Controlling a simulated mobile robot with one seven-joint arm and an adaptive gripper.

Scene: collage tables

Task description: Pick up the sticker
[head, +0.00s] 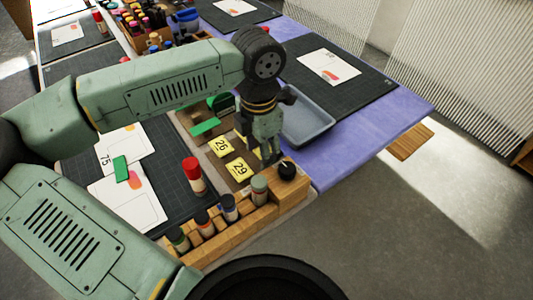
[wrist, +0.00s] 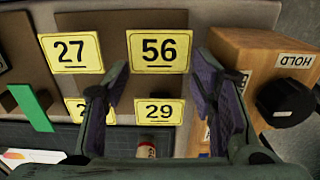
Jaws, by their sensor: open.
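Yellow stickers with black numbers lie on a brown board. In the head view I see sticker 26 (head: 219,146) and sticker 29 (head: 240,170). In the wrist view I see sticker 27 (wrist: 71,53), sticker 56 (wrist: 160,51), sticker 29 (wrist: 159,111) and a partly hidden sticker (wrist: 76,110) behind the left finger. My gripper (head: 268,157) points down over the board's right side. In the wrist view my gripper (wrist: 162,68) is open and empty, its fingers on either side of stickers 56 and 29. I cannot tell its exact height above them.
A wooden box (wrist: 244,55) with a black knob (wrist: 287,101) stands close to the right finger. A red-capped tube (head: 193,176) and a row of tubes in a wooden rack (head: 225,235) stand in front. A grey tray (head: 309,125) lies behind. A green strip (wrist: 31,107) is at left.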

